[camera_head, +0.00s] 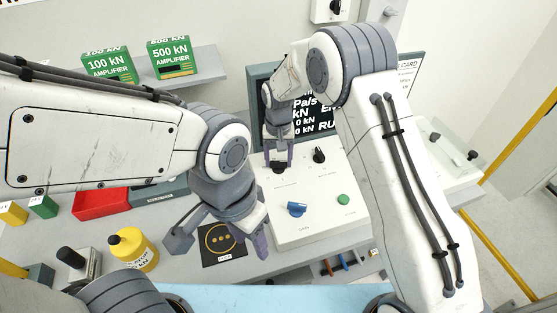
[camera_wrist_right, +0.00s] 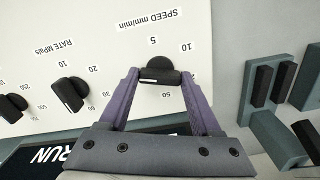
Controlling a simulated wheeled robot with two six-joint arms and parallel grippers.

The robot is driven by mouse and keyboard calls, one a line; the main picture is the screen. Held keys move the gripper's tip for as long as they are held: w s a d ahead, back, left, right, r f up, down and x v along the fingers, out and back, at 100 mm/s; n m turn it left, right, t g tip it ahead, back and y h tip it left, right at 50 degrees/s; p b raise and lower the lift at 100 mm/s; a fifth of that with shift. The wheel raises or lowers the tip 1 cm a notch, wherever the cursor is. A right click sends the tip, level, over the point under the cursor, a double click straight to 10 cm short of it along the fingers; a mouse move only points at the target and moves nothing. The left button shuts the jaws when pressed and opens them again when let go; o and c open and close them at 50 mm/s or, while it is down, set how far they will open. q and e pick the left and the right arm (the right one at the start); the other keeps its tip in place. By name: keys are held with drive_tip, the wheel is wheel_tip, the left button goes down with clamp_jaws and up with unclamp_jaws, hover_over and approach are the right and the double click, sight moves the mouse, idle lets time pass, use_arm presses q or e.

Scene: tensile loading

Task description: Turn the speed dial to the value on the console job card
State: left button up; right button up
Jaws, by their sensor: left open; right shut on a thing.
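The white console (camera_head: 322,222) has a black speed dial (camera_head: 278,168) near its left edge. In the right wrist view the speed dial (camera_wrist_right: 158,66) sits under the label "SPEED mm/min", with 5, 10 and 50 readable around it. My right gripper (camera_wrist_right: 160,78) is shut on this dial, a finger on each side; it also shows in the head view (camera_head: 278,160). My left gripper (camera_head: 222,243) is open and empty, left of the console.
A dark screen (camera_head: 312,125) stands behind, partly covered by my arm.

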sight(279, 162)
drive_tip(key=shift+w+r+m, duration=0.1)
drive_tip(key=shift+m, duration=1)
drive_tip(key=o, duration=1.4)
wheel_tip(279, 162, up, 10)
drive_tip(key=b, duration=0.2)
drive_tip(key=shift+r+b, duration=0.2)
drive_tip(key=shift+b, duration=0.1)
drive_tip(key=shift+d, duration=0.1)
